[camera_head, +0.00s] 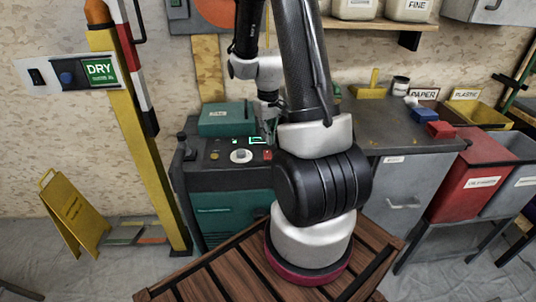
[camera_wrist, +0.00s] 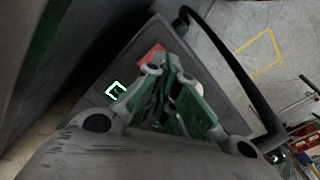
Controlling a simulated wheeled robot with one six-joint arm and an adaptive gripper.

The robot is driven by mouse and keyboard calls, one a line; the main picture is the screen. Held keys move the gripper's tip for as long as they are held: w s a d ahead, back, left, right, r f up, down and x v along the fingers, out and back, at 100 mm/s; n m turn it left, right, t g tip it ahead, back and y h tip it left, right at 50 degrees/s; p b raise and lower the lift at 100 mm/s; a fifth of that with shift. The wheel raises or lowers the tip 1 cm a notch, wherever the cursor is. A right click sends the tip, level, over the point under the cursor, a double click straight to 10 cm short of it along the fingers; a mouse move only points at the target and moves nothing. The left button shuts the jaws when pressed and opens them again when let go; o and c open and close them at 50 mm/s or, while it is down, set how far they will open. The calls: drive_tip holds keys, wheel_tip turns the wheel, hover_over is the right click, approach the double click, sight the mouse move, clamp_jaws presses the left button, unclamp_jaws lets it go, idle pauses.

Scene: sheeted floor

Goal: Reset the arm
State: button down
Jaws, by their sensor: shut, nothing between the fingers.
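My gripper (camera_head: 269,130) hangs low behind my arm in the head view, partly hidden by it, over the control panel of a teal and grey machine (camera_head: 232,210). In the wrist view my gripper (camera_wrist: 170,74) has green-padded fingers drawn together with nothing held. A lit green display (camera_wrist: 116,90) and a red part (camera_wrist: 151,52) of the panel show close to the fingers. I cannot tell whether the fingers touch the panel. My arm is bent, with its upper links raised and its wrist pointing down.
A grey cabinet (camera_head: 395,190) stands right of the machine, with red (camera_head: 474,170) and grey bins beside it. A yellow post (camera_head: 140,150) with a DRY sign (camera_head: 99,71) and a yellow floor sign (camera_head: 72,215) are at left. A shelf (camera_head: 385,24) hangs above.

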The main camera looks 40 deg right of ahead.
drive_tip(key=shift+r, duration=0.15)
idle(0.4)
drive_tip(key=s+a+r+t, duration=0.1)
drive_tip(key=s+a+r, duration=0.3)
drive_tip(key=r, duration=0.4)
drive_tip(key=s+a+r+t, duration=0.2)
drive_tip(key=s+a+r, duration=0.1)
drive_tip(key=s+r, duration=0.4)
drive_tip(key=s+a+r+t, duration=0.1)
drive_tip(key=s+a+r, duration=0.3)
drive_tip(key=r, duration=0.6)
drive_tip(key=shift+s+a+n, duration=0.3)
drive_tip(key=shift+s+n, duration=0.1)
drive_tip(key=shift+s, duration=0.25)
